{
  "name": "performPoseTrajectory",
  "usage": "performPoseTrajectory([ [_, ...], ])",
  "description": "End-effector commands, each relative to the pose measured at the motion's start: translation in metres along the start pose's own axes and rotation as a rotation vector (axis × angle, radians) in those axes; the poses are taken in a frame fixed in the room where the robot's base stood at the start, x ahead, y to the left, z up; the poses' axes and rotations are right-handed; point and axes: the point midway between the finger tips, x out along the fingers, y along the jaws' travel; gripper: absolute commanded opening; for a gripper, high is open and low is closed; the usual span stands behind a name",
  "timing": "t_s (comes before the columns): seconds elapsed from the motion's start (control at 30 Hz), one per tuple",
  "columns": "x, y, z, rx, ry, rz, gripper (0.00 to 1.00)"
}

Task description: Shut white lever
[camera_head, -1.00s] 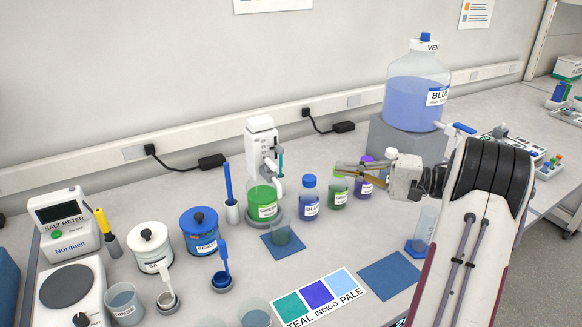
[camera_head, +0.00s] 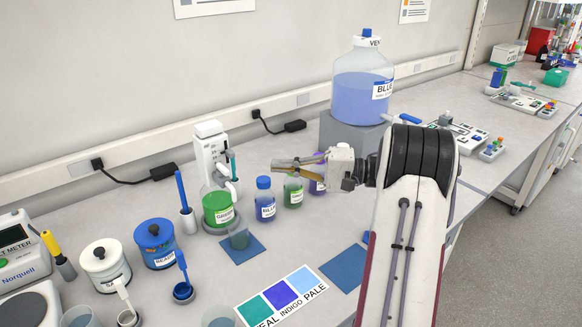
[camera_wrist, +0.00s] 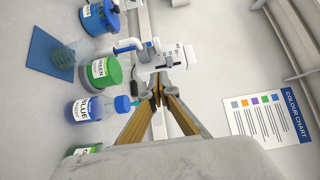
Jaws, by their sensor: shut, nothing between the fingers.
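A white dispenser (camera_head: 210,150) stands on a green-labelled bottle (camera_head: 217,207). A small white part (camera_head: 233,187) juts from its front, by a thin teal piece (camera_head: 232,163); I cannot tell for sure which part is the white lever. My gripper (camera_head: 274,163) is shut and empty, to the right of the dispenser and above a blue bottle (camera_head: 265,200), apart from the dispenser. In the wrist view, the gripper's tips (camera_wrist: 157,80) point toward the dispenser (camera_wrist: 174,56) and overlap its near parts; contact cannot be told.
A small green bottle (camera_head: 293,190) and a purple one (camera_head: 317,185) stand below my gripper. A large blue carboy (camera_head: 362,90) with a blue tap (camera_head: 410,118) stands on a grey block. A glass beaker (camera_head: 239,239) sits on a blue mat (camera_head: 236,255) before the dispenser.

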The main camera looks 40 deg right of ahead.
Motion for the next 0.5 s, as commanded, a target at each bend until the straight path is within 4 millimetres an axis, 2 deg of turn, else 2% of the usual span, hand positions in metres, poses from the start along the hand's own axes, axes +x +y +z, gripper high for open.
performPoseTrajectory([
  [0.3, 0.045, 0.000, 0.001, 0.000, -0.004, 0.000, 0.00],
  [0.5, 0.067, 0.000, 0.007, 0.002, -0.002, 0.000, 0.00],
])
